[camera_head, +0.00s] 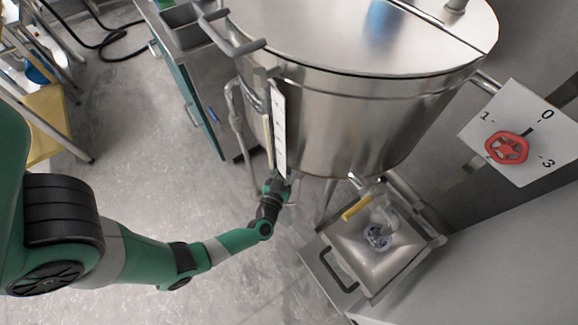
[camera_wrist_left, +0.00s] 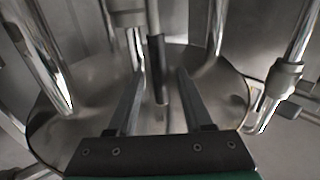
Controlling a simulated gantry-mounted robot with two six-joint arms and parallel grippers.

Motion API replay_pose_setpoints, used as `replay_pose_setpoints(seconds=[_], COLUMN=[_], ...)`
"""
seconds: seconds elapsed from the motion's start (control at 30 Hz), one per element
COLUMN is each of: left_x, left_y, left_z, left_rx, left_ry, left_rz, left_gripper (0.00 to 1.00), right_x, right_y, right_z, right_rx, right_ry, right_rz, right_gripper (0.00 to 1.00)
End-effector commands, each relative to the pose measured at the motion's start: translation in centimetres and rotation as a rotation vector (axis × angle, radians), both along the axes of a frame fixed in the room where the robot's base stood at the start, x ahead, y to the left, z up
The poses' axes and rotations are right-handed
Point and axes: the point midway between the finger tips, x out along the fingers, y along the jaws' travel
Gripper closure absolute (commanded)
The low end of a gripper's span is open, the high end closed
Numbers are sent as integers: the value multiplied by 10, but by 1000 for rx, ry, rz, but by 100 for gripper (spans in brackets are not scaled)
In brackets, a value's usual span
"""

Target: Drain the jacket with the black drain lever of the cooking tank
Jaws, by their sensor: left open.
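The steel cooking tank (camera_head: 340,120) stands at the top centre of the head view, its lid closed. My left gripper (camera_head: 276,186) is at the tank's lower left edge, beside the white level strip; its fingers are hard to make out there. In the left wrist view my left gripper (camera_wrist_left: 160,72) is open under the tank. A black lever (camera_wrist_left: 157,55), which looks like the drain lever, hangs from a metal fitting (camera_wrist_left: 128,10) and lies between the two fingers in the picture. I cannot tell whether either finger touches it. The head view does not show the lever.
Steel legs and pipes (camera_wrist_left: 45,55) surround my left gripper, with a valve pipe (camera_wrist_left: 288,70) at the right. A steel bin (camera_head: 375,262) with a yellow-handled part (camera_head: 356,208) stands below the tank. A red dial (camera_head: 507,148) is at the right. Open floor (camera_head: 150,180) lies left.

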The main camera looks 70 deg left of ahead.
Motion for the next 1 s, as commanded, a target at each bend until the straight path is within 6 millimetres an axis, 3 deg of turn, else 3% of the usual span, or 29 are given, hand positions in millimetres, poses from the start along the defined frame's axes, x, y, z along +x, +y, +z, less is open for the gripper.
replay_pose_setpoints(seconds=[0.27, 0.57, 1.0], left_x=[1, 1, 1], left_y=[2, 2, 2], left_z=[1, 0, 0], left_rx=[0, 0, -1], left_ry=[0, 0, 1], left_rz=[0, 0, 0], left_gripper=[49, 100, 100], right_x=[0, 0, 0], right_y=[0, 0, 0], right_z=[0, 0, -1], right_rx=[0, 0, 0], right_ry=[0, 0, 0], right_rz=[0, 0, 0], right_gripper=[50, 50, 50])
